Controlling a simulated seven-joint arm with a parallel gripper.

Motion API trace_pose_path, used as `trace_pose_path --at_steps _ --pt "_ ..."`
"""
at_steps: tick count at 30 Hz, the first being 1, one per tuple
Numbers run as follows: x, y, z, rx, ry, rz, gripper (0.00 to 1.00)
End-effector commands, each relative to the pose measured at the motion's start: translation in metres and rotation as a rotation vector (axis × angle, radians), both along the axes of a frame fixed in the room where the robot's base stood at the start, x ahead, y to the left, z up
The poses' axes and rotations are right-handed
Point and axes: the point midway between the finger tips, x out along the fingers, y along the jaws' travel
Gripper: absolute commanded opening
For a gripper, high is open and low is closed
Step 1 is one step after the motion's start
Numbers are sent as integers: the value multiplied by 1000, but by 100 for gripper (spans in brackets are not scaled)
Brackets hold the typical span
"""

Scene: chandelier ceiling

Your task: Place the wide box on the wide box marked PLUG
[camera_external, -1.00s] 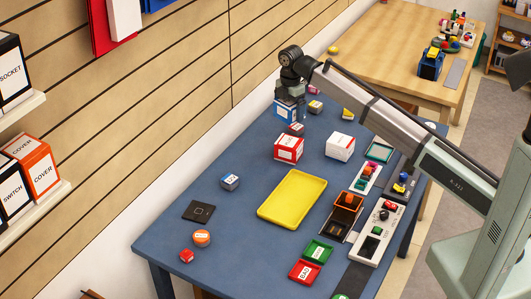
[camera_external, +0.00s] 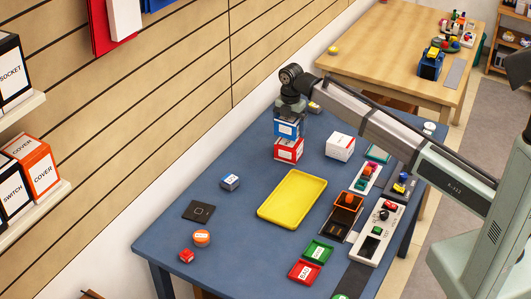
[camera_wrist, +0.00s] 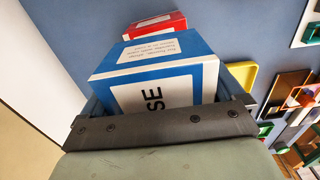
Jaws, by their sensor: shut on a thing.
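My gripper (camera_external: 291,106) is shut on a blue-and-white box (camera_external: 287,126). In the wrist view the blue box (camera_wrist: 150,55) fills the jaws, and its white face shows letters ending in "SE". A red-and-white wide box (camera_external: 288,150) stands on the blue table directly below the held box in the external view. Whether the two boxes touch cannot be told. Part of the red box (camera_wrist: 155,24) shows past the blue box in the wrist view. The labels on the table boxes are too small to read.
A yellow tray (camera_external: 292,199) lies in front of the red box. A small blue-and-white box (camera_external: 230,182) stands to the left. The table's left back area is clear.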

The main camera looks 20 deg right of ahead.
Motion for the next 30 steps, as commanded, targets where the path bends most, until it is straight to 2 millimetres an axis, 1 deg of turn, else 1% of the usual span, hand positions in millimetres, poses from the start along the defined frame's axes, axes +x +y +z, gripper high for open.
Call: trace_pose_path --at_steps 9,21,22,24,30 --pt "0 0 -33 -1 1 -1 61" --pt "0 0 -37 1 -1 -1 61" --pt "0 0 -37 1 -1 -1 96" --pt "0 0 -37 1 -1 -1 100" --pt "0 0 -37 1 -1 -1 100"
